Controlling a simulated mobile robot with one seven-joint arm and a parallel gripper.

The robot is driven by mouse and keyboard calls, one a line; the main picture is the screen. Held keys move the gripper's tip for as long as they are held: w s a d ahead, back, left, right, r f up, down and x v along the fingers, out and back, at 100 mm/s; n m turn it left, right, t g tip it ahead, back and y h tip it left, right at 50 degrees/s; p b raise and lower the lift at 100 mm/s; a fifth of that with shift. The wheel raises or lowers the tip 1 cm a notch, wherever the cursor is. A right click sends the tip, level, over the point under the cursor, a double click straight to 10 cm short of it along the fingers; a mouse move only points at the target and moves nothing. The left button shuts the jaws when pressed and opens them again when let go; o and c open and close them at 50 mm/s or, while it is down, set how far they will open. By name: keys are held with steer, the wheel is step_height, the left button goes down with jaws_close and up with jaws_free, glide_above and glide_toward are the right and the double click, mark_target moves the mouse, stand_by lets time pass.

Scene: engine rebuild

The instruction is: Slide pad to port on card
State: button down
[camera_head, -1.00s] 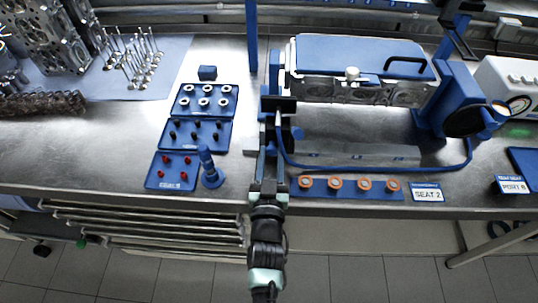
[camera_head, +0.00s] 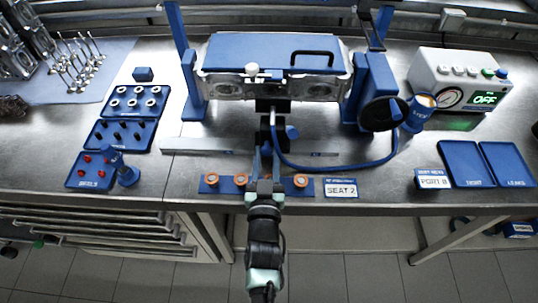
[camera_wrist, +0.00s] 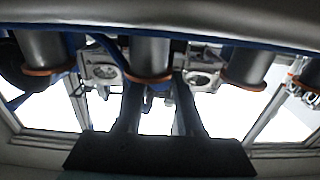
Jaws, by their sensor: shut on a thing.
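The dark pad (camera_head: 273,106) with a short grey stem is at the middle of the front of the clamped cylinder head (camera_head: 316,88). I cannot tell whether it touches the face. A blue hose (camera_head: 335,168) runs from it to the right. My gripper (camera_head: 266,148) is shut on the pad's stem assembly, reaching over the strip of orange-ringed parts. The wrist view shows the gripper fingers (camera_wrist: 157,105), but the grasp is unclear there. The card (camera_head: 434,182) at the right front appears to read "PORT B". Port openings behind the pad are hidden.
Orange-ringed parts stand on a blue strip (camera_head: 224,186) at the front edge, close under my arm. A "SEAT 2" card (camera_head: 341,189) is beside it. A gauge box (camera_head: 455,78) reads OFF. Blue trays (camera_head: 468,163) lie right; parts trays (camera_head: 122,136) lie left.

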steer(key=c, duration=0.5)
jaws_free()
steer(key=shift+c, duration=0.2)
steer(key=shift+s+f, duration=0.15)
steer(key=shift+s, duration=0.35)
steer(key=s+b, duration=0.2)
steer(key=s, duration=1)
